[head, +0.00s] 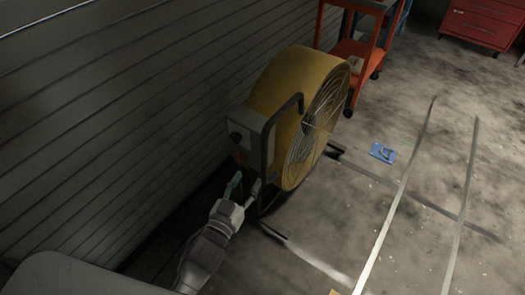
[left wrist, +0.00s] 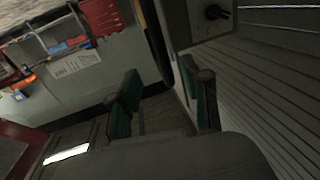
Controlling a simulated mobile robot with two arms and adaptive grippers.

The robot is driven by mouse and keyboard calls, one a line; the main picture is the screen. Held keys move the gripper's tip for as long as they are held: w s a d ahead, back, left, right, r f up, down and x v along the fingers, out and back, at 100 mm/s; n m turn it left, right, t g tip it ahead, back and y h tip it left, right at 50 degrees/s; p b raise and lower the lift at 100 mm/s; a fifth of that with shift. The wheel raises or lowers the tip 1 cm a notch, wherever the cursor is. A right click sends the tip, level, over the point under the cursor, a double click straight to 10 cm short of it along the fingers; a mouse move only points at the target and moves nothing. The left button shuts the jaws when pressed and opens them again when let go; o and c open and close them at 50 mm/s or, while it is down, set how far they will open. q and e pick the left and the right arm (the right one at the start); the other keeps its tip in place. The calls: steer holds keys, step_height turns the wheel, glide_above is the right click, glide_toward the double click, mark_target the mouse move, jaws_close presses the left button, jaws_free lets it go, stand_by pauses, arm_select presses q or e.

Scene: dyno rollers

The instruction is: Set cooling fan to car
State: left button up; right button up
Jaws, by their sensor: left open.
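The cooling fan is a large yellow drum fan (head: 275,88) with a wire grille facing right, standing on the floor beside the wall. A grey control box (head: 240,137) and a dark tubular handle (head: 268,140) are on its near side. My left gripper (head: 244,187) is open at the lower part of this handle, below the box. In the left wrist view, the open gripper (left wrist: 166,92) shows two green-padded fingers, and the box (left wrist: 207,18) with a black knob is above them. I cannot tell whether the fingers touch the handle. No car and no right gripper show.
The slatted wall (head: 90,110) runs close along the left of the fan. An orange cart (head: 352,48) stands behind it, and a red cabinet (head: 480,24) is at the far right. A small blue item (head: 382,153) lies on the floor. The striped floor to the right is mostly clear.

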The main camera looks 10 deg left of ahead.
mark_target(263, 155)
arm_select(q)
steer(key=w, duration=0.4)
steer(key=w+d, duration=0.1)
steer(key=w, duration=0.3)
steer(key=w+d, duration=0.1)
steer(key=w, duration=0.3)
steer(key=shift+w+d, duration=0.15)
steer(key=shift+d, duration=0.1)
jaws_close()
